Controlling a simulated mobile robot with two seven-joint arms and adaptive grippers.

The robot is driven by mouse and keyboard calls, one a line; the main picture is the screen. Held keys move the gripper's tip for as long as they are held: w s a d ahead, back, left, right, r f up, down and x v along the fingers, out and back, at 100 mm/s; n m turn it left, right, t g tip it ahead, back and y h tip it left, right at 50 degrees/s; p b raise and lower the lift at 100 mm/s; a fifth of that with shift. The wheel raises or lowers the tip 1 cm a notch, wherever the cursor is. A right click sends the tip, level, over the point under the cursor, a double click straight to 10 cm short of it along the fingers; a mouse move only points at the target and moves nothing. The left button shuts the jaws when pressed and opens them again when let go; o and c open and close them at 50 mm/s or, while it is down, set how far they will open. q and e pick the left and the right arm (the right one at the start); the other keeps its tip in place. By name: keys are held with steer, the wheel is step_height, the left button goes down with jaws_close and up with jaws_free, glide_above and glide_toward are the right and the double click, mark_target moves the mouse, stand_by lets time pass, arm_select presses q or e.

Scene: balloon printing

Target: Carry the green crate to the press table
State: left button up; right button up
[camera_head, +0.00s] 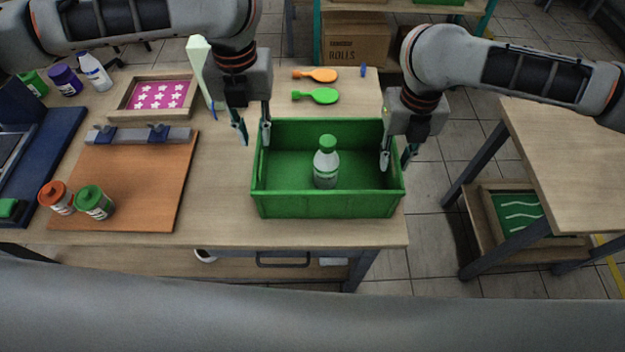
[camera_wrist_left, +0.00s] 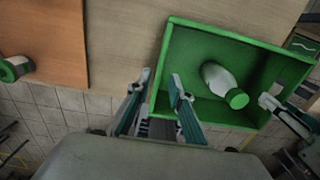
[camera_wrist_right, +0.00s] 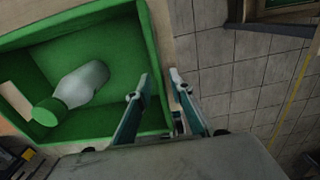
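The green crate (camera_head: 325,206) stands on the wooden table (camera_head: 225,225), near its right end. A white bottle with a green cap (camera_head: 326,165) stands inside it. My left gripper (camera_head: 252,138) is at the crate's left wall, one finger outside and one inside, with a gap between the fingers in the left wrist view (camera_wrist_left: 160,80). My right gripper (camera_head: 397,160) is at the right wall in the same way, its fingers apart in the right wrist view (camera_wrist_right: 158,85). Neither gripper is visibly clamped. I cannot tell which table is the press table.
An orange-brown board (camera_head: 140,185) with two jars lies left of the crate. A framed pink star screen (camera_head: 158,96) and two paddles (camera_head: 315,95) lie behind. Blue equipment (camera_head: 45,150) is far left. Another table (camera_head: 570,150) stands right, across a floor gap.

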step_height(320, 180, up, 6)
steer(key=shift+r, duration=0.2)
stand_by(0.6)
